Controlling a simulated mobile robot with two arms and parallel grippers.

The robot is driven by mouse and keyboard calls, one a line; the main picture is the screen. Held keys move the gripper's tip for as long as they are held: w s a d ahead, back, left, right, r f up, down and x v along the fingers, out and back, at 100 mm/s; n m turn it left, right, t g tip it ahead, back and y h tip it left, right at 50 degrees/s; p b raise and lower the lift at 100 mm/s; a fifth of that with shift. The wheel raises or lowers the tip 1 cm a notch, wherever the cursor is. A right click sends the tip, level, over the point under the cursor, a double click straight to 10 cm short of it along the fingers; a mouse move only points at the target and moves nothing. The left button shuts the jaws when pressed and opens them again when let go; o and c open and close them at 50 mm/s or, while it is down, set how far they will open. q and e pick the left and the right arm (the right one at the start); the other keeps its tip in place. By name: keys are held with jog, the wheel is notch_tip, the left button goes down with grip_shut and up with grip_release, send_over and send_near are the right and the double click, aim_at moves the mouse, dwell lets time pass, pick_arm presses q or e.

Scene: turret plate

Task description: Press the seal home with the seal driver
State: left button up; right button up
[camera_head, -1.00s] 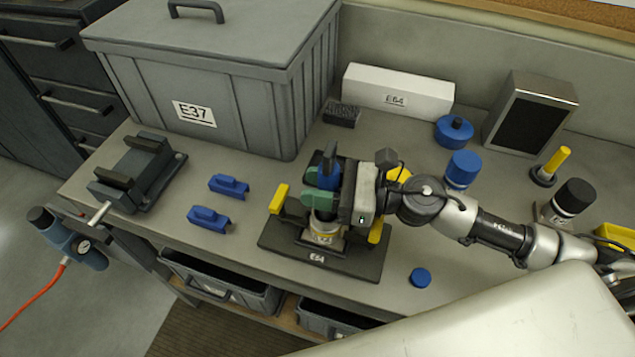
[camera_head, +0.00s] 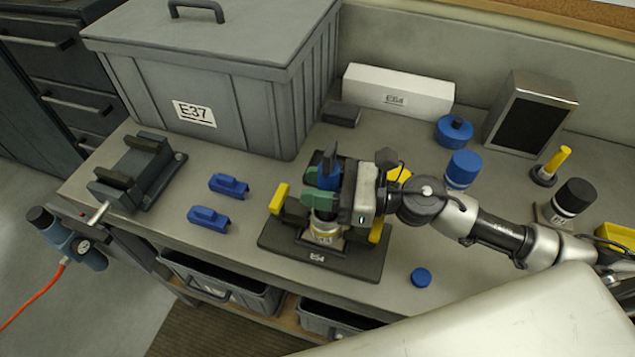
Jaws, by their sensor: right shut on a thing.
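My right gripper (camera_head: 319,188) reaches in from the right and is shut on a blue tool with a dark top (camera_head: 329,174), seemingly the seal driver. It holds the tool roughly upright over a metal cylinder with a yellow band (camera_head: 325,230). The cylinder stands in a dark fixture plate (camera_head: 316,258) with yellow handles. The gripper hides the tool's lower end, so I cannot tell whether it touches the cylinder. I cannot make out the seal itself. My left gripper is not in view.
Two blue clamp-like blocks (camera_head: 209,218) and a dark vise (camera_head: 140,172) are at left. A grey bin (camera_head: 240,105) and white box (camera_head: 398,91) stand behind. Blue cylinders (camera_head: 462,169), a yellow-handled tool (camera_head: 552,165) and a blue cap (camera_head: 421,278) are at right.

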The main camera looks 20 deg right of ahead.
jog(key=shift+w+r+p, duration=0.1)
jog(key=shift+r+p, duration=0.4)
jog(key=shift+p, duration=0.2)
notch_tip(320, 180, up, 7)
jog(key=p, duration=0.5)
jog(key=shift+f+p, duration=0.15)
jog(key=shift+p, duration=0.15)
